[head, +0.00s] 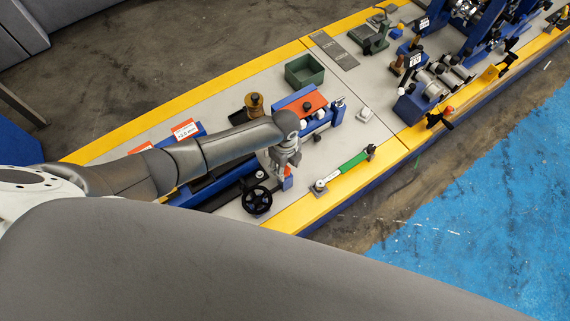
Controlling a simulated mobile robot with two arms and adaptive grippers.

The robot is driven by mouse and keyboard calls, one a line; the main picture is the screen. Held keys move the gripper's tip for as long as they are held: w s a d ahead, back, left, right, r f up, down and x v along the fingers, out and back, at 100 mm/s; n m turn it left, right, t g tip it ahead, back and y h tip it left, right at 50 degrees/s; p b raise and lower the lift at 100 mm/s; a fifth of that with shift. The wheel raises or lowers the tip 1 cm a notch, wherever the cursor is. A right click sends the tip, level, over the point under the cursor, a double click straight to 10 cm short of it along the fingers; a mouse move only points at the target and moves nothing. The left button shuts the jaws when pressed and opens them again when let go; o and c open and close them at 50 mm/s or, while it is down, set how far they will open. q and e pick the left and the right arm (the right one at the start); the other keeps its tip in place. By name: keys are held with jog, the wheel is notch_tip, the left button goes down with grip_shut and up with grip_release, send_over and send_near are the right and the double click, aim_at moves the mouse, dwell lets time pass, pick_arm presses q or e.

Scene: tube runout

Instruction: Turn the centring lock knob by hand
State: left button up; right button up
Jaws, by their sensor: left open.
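My left arm reaches in from the left over the bench. My left gripper (285,166) points down beside the blue fixture, with its fingers small in the picture; it is open, and nothing shows held in it. A black spoked handwheel (257,200) stands just below and left of the gripper. A small dark knob (317,137) sits to its right, beside the blue fixture. A black lobed knob (440,120) is far to the right at the bench's front edge. I cannot tell which of these is the centring lock knob. My right gripper is not in view.
A green-handled wrench (347,164) lies right of the gripper. A green open bin (304,71), an orange-topped blue block (302,103) and a brass-coloured part (254,104) stand behind. Blue roller stands (412,105) are at right. The grey bench top is clear around (365,90) the middle.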

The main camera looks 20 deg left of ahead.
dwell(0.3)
pick_arm(q)
jog(key=shift+f+b, duration=0.8)
jog(key=shift+f, duration=0.25)
jog(key=shift+c, duration=0.4)
